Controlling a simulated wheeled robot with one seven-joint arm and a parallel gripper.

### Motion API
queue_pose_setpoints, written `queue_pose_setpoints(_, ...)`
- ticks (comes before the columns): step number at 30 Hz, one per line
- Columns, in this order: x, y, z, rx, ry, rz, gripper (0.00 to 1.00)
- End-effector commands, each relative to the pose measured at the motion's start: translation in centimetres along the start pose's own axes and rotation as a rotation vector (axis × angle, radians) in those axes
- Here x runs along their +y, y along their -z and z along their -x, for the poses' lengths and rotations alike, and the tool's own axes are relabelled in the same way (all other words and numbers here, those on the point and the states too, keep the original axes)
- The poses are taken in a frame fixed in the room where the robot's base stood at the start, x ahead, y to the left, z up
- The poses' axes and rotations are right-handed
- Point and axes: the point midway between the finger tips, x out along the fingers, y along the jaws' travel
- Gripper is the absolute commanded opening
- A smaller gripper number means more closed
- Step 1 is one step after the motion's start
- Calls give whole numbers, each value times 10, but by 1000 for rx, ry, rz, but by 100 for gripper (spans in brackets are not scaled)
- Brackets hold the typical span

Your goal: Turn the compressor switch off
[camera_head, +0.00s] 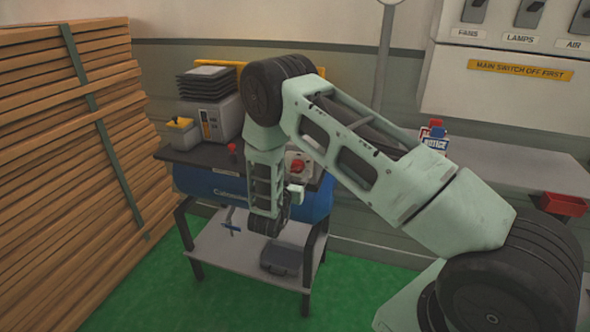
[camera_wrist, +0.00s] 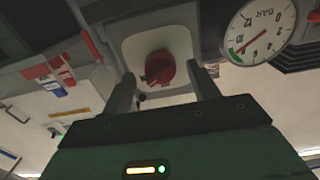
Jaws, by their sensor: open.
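The red rotary compressor switch (camera_wrist: 160,68) sits on a pale plate (camera_wrist: 183,40) in the wrist view. It also shows in the head view (camera_head: 298,166), on the front of the bench-top equipment above the blue compressor tank (camera_head: 228,190). My gripper (camera_wrist: 162,76) is open, one finger on each side of the red knob, with nothing held. Gaps show between the knob and both fingers in the wrist view; I cannot tell the depth left between them. In the head view my arm hangs in front of the tank, and the fingers cannot be made out there.
A round BAR gauge (camera_wrist: 262,30) is close right of the switch. A wooden plank stack (camera_head: 70,150) stands left. A wall panel (camera_head: 510,65) with FANS, LAMPS and AIR switches is upper right. A red bin (camera_head: 563,205) sits on the right shelf. Green floor is open in front.

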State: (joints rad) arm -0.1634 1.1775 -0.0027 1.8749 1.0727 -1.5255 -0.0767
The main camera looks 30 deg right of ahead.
Motion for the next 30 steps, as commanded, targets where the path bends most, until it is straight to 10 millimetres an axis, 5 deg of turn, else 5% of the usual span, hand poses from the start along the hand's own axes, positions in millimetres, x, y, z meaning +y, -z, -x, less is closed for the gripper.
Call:
queue_pose_setpoints(14,0,0,-15,0,0,1,60)
queue_pose_setpoints(19,0,0,-15,0,0,0,16)
queue_pose_setpoints(30,0,0,-15,0,0,39,16)
